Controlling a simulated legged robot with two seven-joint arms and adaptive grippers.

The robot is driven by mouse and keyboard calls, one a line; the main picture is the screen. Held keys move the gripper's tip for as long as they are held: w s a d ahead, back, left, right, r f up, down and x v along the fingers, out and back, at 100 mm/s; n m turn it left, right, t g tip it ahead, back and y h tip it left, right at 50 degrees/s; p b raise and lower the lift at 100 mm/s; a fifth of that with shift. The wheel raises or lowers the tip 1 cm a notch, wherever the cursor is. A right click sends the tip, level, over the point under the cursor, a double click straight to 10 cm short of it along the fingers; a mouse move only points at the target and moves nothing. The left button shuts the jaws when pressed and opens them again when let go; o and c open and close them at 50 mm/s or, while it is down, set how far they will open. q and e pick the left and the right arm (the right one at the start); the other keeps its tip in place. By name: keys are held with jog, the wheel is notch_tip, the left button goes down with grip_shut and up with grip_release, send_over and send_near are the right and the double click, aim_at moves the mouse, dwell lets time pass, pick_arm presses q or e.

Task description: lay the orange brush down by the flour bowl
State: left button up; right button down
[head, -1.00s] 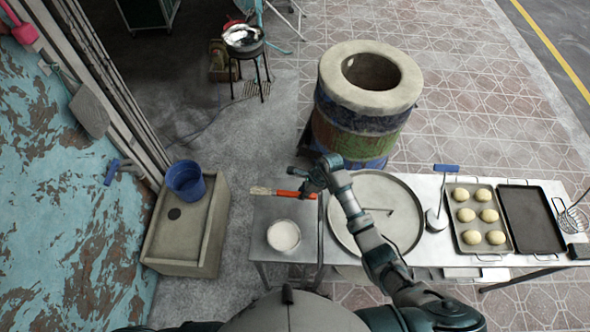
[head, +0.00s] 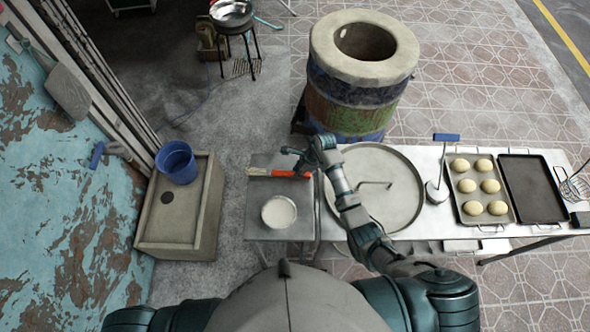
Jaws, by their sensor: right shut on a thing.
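The orange brush (head: 283,173) lies level over the small grey side table (head: 257,218), its pale bristles pointing left. My right gripper (head: 301,168) is shut on the handle's right end. The brush is just beyond the flour bowl (head: 279,212), a round bowl of white flour on the same table, with a gap between them. I cannot tell whether the brush touches the tabletop. My left gripper is out of view.
A large round lidded pan (head: 388,217) stands right of the gripper, under my right arm. Further right are a tray of dough balls (head: 467,207) and an empty dark tray (head: 533,190). The barrel oven (head: 353,105) stands behind the table. A blue bucket (head: 177,163) sits at left.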

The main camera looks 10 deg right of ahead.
jog(key=shift+d+f, duration=0.15)
jog(key=shift+d, duration=0.9)
jog(key=shift+a, duration=0.7)
jog(key=shift+a+f, duration=0.25)
jog(key=shift+a, duration=0.15)
jog(key=c, duration=1.1)
grip_release()
jog(key=shift+o, duration=1)
jog(key=shift+d, duration=0.9)
jog(key=shift+d+r, duration=0.15)
jog(key=shift+r, duration=0.1)
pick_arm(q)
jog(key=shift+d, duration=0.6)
pick_arm(e)
jog(key=v, duration=1.1)
jog(key=shift+d, duration=0.35)
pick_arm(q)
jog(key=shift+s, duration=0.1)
pick_arm(e)
jog(key=shift+a+r, duration=0.1)
